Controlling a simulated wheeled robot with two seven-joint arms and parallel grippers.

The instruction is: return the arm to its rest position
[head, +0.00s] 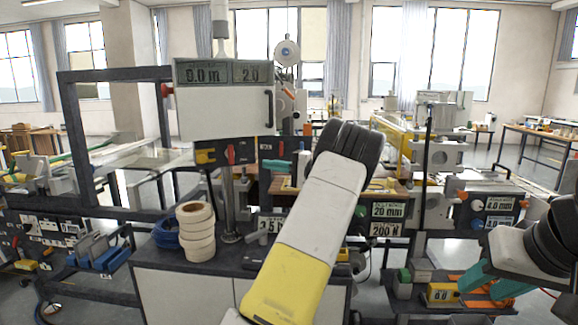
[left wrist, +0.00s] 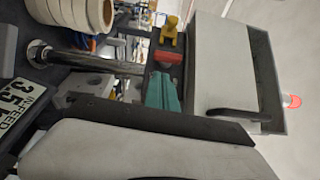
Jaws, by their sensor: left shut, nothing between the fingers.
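My left arm reaches up through the middle of the head view, its wrist partly hidden behind its white and yellow link. The teal fingers of my left gripper (head: 273,164) point left, in front of the machine with the display box. They also show in the left wrist view (left wrist: 162,92), closed together and empty. My right gripper (head: 494,284) is at the lower right, its teal fingers spread apart with nothing visible held between them. It is over the bench with orange pieces.
White rolls (head: 196,232) are stacked beside blue rolls (head: 167,233) on the dark cabinet top. The display box (head: 225,112) stands above, on a post. The label plate (left wrist: 21,106) is close in the left wrist view. A yellow block (head: 441,293) sits near my right gripper.

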